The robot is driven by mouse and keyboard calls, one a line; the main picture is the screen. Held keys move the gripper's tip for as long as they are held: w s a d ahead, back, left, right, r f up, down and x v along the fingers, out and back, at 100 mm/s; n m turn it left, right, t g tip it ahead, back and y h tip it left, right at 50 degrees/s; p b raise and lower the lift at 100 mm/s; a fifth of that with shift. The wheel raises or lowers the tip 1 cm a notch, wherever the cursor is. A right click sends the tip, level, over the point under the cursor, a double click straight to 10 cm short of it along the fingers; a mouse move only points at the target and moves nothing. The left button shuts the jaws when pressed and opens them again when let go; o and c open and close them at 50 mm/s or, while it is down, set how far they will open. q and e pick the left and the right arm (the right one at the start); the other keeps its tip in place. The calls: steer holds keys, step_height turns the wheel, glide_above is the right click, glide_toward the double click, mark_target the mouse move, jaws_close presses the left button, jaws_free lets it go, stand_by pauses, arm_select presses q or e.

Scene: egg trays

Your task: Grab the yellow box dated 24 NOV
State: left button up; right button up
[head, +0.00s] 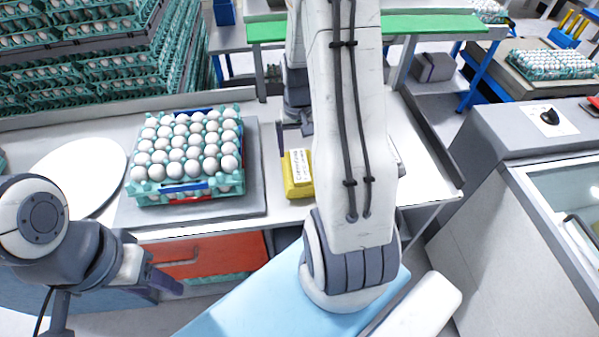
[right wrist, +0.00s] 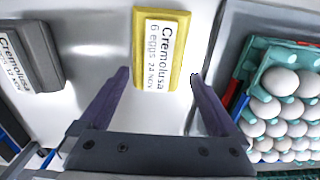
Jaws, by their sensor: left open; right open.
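The yellow box (head: 298,173) lies on the white table right of the egg tray in the head view, partly hidden by my right arm. In the right wrist view the yellow box (right wrist: 178,50) shows a white label reading "Cremolursa 6 eggs 24 NOV". My right gripper (right wrist: 158,75) is open, its fingertips on either side of the box's lower part in that view; contact cannot be told. In the head view my right gripper (head: 293,130) is mostly hidden by its arm. My left gripper (head: 165,284) is open and empty in front of the table.
A grey box (right wrist: 35,57) with a similar label lies at the left in the right wrist view. An egg tray (head: 222,186) full of white eggs stands on a grey mat (head: 255,168). A white round plate (head: 88,165) lies farther left.

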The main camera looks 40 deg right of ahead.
mark_target(300, 164)
steer(key=shift+s+d+f+p, duration=0.1)
steer(key=shift+f+p, duration=0.3)
steer(key=shift+f, duration=0.95)
steer(key=shift+d+f+p, duration=0.1)
steer(key=shift+f+p, duration=0.25)
steer(key=shift+f, duration=1)
jaws_close()
